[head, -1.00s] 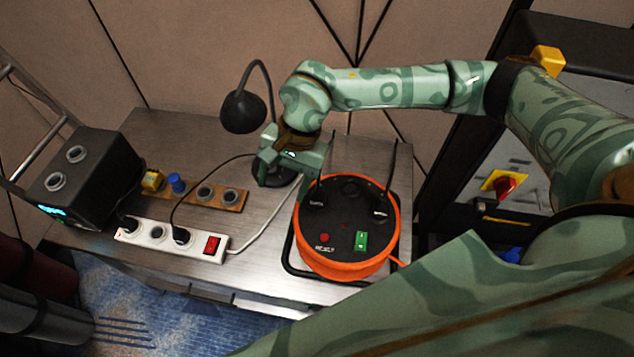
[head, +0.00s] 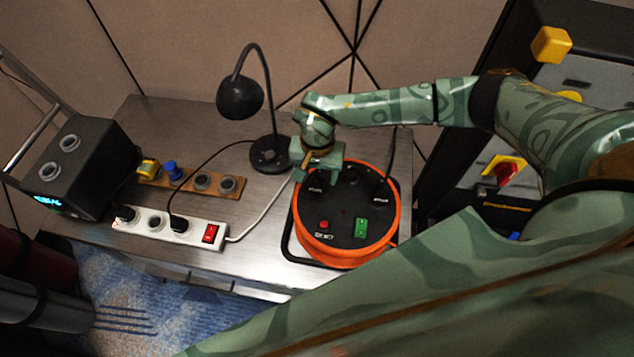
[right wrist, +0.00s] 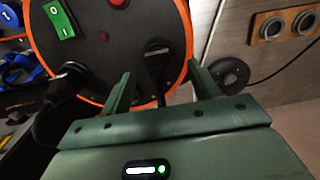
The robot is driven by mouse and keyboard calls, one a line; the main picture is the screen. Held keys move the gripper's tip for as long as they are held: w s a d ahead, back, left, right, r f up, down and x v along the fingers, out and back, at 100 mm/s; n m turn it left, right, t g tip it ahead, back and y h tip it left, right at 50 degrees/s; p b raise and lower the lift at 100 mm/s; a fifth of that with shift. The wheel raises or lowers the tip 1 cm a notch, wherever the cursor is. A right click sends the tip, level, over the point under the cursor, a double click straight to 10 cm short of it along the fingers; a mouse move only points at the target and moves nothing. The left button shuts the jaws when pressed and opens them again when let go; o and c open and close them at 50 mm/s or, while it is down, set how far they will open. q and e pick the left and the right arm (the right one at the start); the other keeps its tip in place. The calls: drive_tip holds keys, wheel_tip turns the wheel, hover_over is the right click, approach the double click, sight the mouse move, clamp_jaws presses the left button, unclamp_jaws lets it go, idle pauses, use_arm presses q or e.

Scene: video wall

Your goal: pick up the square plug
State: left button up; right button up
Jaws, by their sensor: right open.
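A black, boxy plug (right wrist: 157,52), which looks like the square plug, sits in the face of the orange cable reel (head: 392,225). In the right wrist view it lies between the two green fingers of my right gripper (right wrist: 160,72), with its dark cord running back toward the palm. The fingers are apart and I cannot see them touching it. In the head view my right gripper (head: 318,172) is over the far left part of the reel and partly hides this plug. A second, rounder black plug (right wrist: 68,80) sits on the reel beside it. My left gripper is out of view.
A black desk lamp (head: 240,98) stands left of my right gripper. A white power strip (head: 205,222) with black plugs and a wooden socket board (head: 228,196) with a yellow plug (head: 149,167) and a blue plug (head: 171,171) lie further left. A black box (head: 85,165) stands at far left.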

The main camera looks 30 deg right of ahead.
sight(317, 178)
wheel_tip(317, 178, down, 3)
drive_tip(key=shift+s+f, duration=0.1)
drive_tip(key=shift+f, duration=0.05)
drive_tip(key=c, duration=1.2)
drive_tip(key=shift+o, duration=0.2)
